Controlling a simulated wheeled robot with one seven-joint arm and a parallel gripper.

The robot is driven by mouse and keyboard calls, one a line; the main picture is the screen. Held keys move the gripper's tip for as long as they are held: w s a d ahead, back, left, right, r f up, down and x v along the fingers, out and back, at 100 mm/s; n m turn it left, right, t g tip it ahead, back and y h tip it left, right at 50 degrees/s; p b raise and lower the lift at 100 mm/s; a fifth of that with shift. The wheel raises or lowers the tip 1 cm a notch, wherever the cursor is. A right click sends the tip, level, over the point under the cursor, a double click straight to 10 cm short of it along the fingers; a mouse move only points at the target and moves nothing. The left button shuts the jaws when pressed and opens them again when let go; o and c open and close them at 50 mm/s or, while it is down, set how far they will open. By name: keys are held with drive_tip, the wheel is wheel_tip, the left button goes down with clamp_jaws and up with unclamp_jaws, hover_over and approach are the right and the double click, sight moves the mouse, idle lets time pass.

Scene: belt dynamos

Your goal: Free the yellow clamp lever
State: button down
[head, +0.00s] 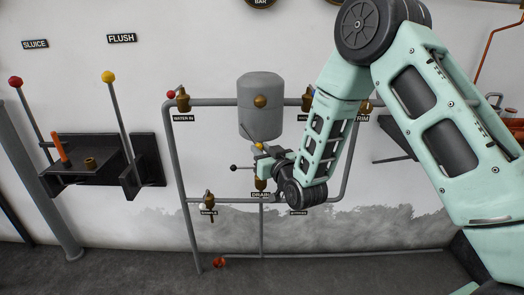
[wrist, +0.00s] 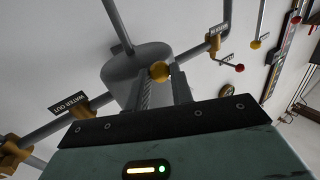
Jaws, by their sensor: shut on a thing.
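A small yellow knob (head: 259,146) shows at the tip of my gripper (head: 263,151), just below the grey tank. In the wrist view the yellow ball knob (wrist: 160,71) sits between the two fingertips of my gripper (wrist: 165,80), which are closed on it. The lever below the knob is mostly hidden by the fingers and the wrist. Another yellow knob (head: 108,77) tops a tall, leaning lever under the FLUSH sign, far to the left of my gripper.
The grey tank (head: 261,108) hangs behind and above my gripper among grey pipes. A brass drain valve (head: 261,183) and a black-knobbed handle (head: 234,168) are close by. A red-knobbed lever (head: 15,82) stands at the far left. Floor at front left is clear.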

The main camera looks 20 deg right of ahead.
drive_tip(key=shift+r, duration=0.15)
drive_tip(key=r+n+p, duration=0.1)
drive_tip(key=d+r+n+g+p, duration=0.1)
drive_tip(key=d+r+n+g+h+p, duration=0.1)
drive_tip(key=p, duration=0.1)
drive_tip(key=shift+s+r+n, duration=0.2)
drive_tip(key=shift+s+n, duration=0.15)
drive_tip(key=shift+n, duration=0.05)
drive_tip(key=r+n+g+h+p, duration=0.1)
drive_tip(key=p, duration=0.1)
drive_tip(key=d+r+n+h+p, duration=0.1)
drive_tip(key=r+n, duration=0.1)
drive_tip(key=shift+s+r+g+p, duration=0.15)
drive_tip(key=shift+r+g+p, duration=0.15)
drive_tip(key=shift+g+p, duration=0.1)
drive_tip(key=shift+a+r, duration=0.1)
drive_tip(key=shift+r, duration=0.5)
drive_tip(key=c, duration=1.2)
unclamp_jaws()
